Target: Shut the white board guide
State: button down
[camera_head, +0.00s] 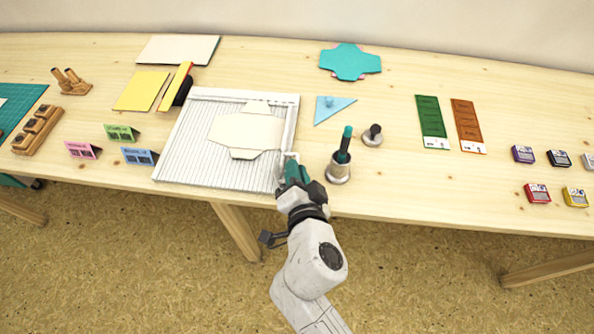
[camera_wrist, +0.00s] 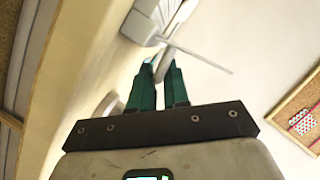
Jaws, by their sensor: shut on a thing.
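The white scoring board (camera_head: 180,172) lies flat on the table, with a grooved face and a raised white strip along its right side. A cream die-cut card (camera_head: 246,132) lies on it. My gripper (camera_head: 292,172) is at the board's front right corner, with its teal fingers low beside the edge. In the wrist view my gripper (camera_wrist: 163,72) is shut on a pale rounded tab (camera_wrist: 163,60), which I take for the end of the white board guide. A thin pale bar (camera_wrist: 200,57) runs off beside it. The fingers hide part of the tab.
A teal-handled tool in a metal cup (camera_head: 338,170) stands close right of my gripper, with a small metal stamp (camera_head: 373,136) behind it. A blue triangle (camera_head: 333,107) lies behind. Small folded cards (camera_head: 139,156) stand left of the board. The table's front edge is just below my gripper.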

aim_at(280, 175)
jog(key=shift+n, duration=0.3)
jog(key=shift+a+r+n+g+h+p, duration=0.15)
jog(key=shift+a+r+n+g+h, duration=0.1)
jog(key=shift+n+h, duration=0.2)
jog(key=shift+a+r+n+g+h+p, duration=0.2)
jog(key=shift+n+h, duration=0.15)
jog(key=shift+n, duration=0.2)
jog(key=n+h, duration=0.1)
jog(key=a+n+h, duration=0.1)
jog(key=n, duration=0.1)
jog(key=shift+a+r, duration=0.15)
jog(key=shift+r, duration=0.15)
jog(key=a+n+h, duration=0.1)
jog(key=n, duration=0.1)
jog(key=shift+a+n+h, duration=0.15)
jog(key=shift+n+h, duration=0.15)
jog(key=shift+a+f+n+h+b, duration=0.1)
jog(key=shift+a+n+h+b, duration=0.25)
jog(key=shift+n+h, duration=0.3)
jog(key=shift+a+f+n+h+b, duration=0.1)
jog(key=shift+a+n+h+b, duration=0.25)
jog(key=shift+n, duration=0.5)
jog(key=c, duration=1.2)
grip_release()
jog(key=shift+r, duration=0.1)
